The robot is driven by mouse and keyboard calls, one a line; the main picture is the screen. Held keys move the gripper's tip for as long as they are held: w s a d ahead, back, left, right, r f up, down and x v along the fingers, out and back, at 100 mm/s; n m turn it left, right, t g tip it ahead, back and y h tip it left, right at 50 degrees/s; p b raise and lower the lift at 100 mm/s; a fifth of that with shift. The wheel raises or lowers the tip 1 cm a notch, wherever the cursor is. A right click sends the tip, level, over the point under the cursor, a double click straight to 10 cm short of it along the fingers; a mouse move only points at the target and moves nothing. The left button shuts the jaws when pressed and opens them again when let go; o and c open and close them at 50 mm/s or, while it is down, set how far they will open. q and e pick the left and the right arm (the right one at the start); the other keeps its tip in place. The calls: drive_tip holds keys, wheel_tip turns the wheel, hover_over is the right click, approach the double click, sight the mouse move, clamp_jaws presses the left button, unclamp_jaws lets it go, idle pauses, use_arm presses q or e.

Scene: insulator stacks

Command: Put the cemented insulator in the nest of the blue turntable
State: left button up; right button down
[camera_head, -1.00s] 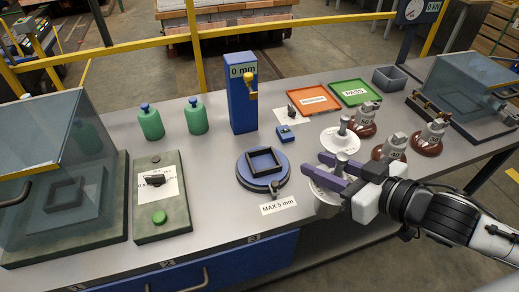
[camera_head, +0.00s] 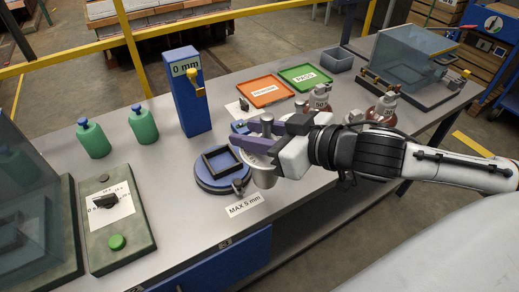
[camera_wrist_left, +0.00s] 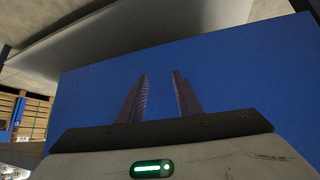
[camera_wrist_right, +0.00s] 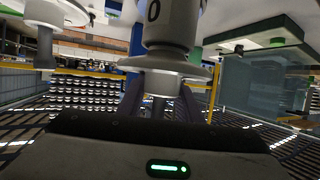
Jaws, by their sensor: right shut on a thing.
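My right gripper (camera_head: 258,138) is shut on a white insulator (camera_head: 264,178), which hangs below the fingers, apparently clear of the bench. In the right wrist view its pale disc and grey cap (camera_wrist_right: 168,25) marked "0" show between the fingers. The blue turntable (camera_head: 205,183) is just left of the held insulator; its dark square nest (camera_head: 222,160) looks empty. Another white insulator (camera_wrist_right: 45,40) shows at the left of the right wrist view. My left gripper (camera_wrist_left: 160,98) is open and empty, in front of a blue panel (camera_wrist_left: 230,85); the head view does not show it.
A blue "0 mm" gauge post (camera_head: 188,105) stands behind the turntable. The orange tray (camera_head: 264,91) and green tray (camera_head: 304,77) lie at the back. Brown insulators (camera_head: 384,108) stand partly behind my right arm. Two green bottles (camera_head: 143,126) and a switch box (camera_head: 115,225) are left.

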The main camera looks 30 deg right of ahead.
drive_tip(key=shift+w+a+b, duration=0.2)
drive_tip(key=shift+w+b, duration=0.15)
drive_tip(key=shift+b, duration=0.7)
drive_tip(key=shift+w+a+b, duration=0.1)
drive_tip(key=shift+a+b, duration=0.1)
drive_tip(key=shift+b, duration=0.65)
drive_tip(key=r+p+x, duration=0.1)
drive_tip(key=x, duration=1.1)
drive_tip(key=shift+w+a+r, duration=0.2)
drive_tip(key=shift+w, duration=0.15)
drive_tip(key=shift+f, duration=0.15)
drive_tip(key=c, duration=1.3)
unclamp_jaws()
drive_tip(key=shift+s+f, duration=0.1)
drive_tip(key=shift+f, duration=0.1)
drive_tip(key=shift+o, duration=0.2)
